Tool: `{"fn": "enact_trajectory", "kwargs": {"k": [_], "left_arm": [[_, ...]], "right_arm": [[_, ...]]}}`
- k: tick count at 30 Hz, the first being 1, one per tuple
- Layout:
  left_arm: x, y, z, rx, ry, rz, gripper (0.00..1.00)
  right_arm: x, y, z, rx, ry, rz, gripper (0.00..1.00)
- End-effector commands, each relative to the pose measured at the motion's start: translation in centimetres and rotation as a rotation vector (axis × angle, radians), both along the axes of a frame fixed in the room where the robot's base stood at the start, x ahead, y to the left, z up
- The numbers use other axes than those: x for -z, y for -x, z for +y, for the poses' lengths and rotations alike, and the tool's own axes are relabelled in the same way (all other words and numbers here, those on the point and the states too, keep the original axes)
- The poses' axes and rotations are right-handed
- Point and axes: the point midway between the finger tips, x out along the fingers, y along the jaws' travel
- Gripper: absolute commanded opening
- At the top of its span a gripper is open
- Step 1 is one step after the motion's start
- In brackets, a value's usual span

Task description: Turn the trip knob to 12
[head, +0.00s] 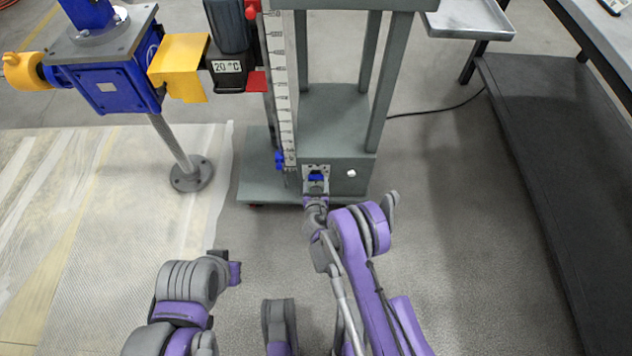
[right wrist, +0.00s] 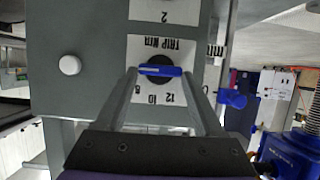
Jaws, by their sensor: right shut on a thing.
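The trip knob has a blue bar handle (right wrist: 160,71) on a dark round dial (right wrist: 158,83), on a white plate marked "TRIP MM" (right wrist: 136,52). The plate appears upside down in the right wrist view. Numbers including 12 and 10 show beside the dial; the bar lies nearly level in that view. I cannot tell which number it points to. My right gripper (right wrist: 160,73) is shut on the bar, one finger at each end. In the head view the blue knob (head: 316,177) is low on the grey stand, with my right gripper (head: 316,188) at it.
A white button (head: 351,173) sits right of the knob on the grey stand (head: 330,118). A white scale (head: 283,90) rises at the stand's left. A blue screw jack (head: 118,82) stands further left. A dark low shelf (head: 560,150) is at the right. The floor between is clear.

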Motion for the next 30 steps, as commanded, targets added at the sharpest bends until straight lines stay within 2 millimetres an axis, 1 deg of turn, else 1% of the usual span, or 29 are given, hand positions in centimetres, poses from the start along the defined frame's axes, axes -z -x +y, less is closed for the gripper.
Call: {"fn": "enact_trajectory", "kwargs": {"k": [8, 21, 30], "left_arm": [[0.00, 0.00, 0.00, 0.000, 0.000, 0.000, 0.00], [0.00, 0.00, 0.00, 0.000, 0.000, 0.000, 0.00], [0.00, 0.00, 0.00, 0.000, 0.000, 0.000, 0.00]], "right_arm": [[-0.01, -0.07, 0.21, -0.001, 0.086, -0.001, 0.14], [0.11, -0.10, 0.74, -0.002, 0.406, -0.001, 0.14], [0.20, -0.11, 0.89, -0.003, 0.565, -0.002, 0.14]]}}
